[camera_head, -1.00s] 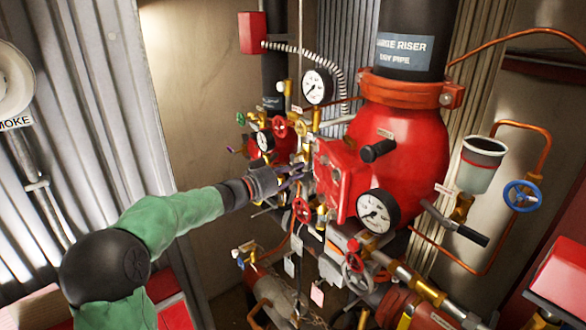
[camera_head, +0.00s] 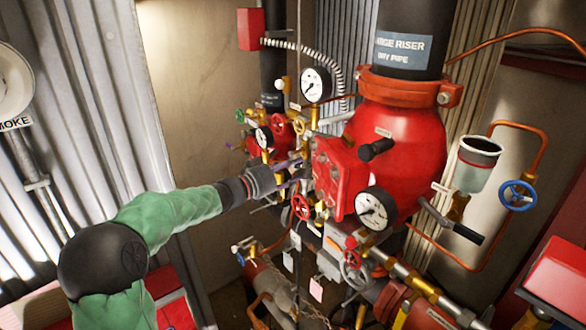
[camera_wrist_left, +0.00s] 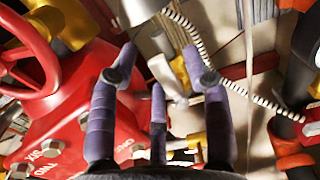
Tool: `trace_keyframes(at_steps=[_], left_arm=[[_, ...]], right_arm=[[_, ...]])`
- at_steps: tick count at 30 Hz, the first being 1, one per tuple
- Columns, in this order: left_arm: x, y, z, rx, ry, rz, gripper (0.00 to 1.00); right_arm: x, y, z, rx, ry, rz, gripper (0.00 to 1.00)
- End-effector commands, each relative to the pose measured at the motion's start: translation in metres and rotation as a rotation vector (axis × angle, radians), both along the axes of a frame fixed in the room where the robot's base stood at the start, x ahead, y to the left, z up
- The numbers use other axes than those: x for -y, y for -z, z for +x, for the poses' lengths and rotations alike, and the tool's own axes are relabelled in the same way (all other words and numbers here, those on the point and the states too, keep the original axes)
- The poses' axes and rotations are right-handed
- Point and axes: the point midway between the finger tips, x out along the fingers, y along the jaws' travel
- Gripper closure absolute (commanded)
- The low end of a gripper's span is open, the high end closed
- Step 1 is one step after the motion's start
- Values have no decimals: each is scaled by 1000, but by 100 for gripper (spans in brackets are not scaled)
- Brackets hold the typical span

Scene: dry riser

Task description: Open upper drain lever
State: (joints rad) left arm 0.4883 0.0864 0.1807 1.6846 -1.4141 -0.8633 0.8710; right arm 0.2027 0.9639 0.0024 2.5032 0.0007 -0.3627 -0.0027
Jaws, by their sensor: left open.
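My left gripper (camera_head: 296,171) reaches in from the left, at the left side of the red valve body (camera_head: 405,140). In the left wrist view its purple fingers (camera_wrist_left: 161,62) are spread open. A pale metal lever-like part (camera_wrist_left: 174,84) shows between or behind the fingers; I cannot tell whether they touch it, or whether it is the upper drain lever. In the head view the gripper's fingertips are small and partly lost among the fittings. A black-handled lever (camera_head: 376,150) sticks out from the valve body's front. My right gripper is not in view.
Pressure gauges (camera_head: 376,209) and a red handwheel (camera_head: 301,207) crowd the space close to the gripper. A lower black-handled lever (camera_head: 466,234), a drain cup (camera_head: 472,165) and a blue handwheel (camera_head: 518,195) are at the right. Open space lies left of the pipework.

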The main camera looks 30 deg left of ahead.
Motion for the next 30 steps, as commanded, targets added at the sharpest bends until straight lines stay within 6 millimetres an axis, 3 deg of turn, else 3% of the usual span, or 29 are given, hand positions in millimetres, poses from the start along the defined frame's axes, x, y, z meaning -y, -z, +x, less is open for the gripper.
trace_keyframes(at_steps=[16,22,30], left_arm=[[-38,1,-89,-1,-3,0,51],[-43,1,-103,0,0,-1,51],[-43,1,-104,0,1,-1,51]], right_arm=[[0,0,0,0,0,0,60],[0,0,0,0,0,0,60],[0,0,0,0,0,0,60]])
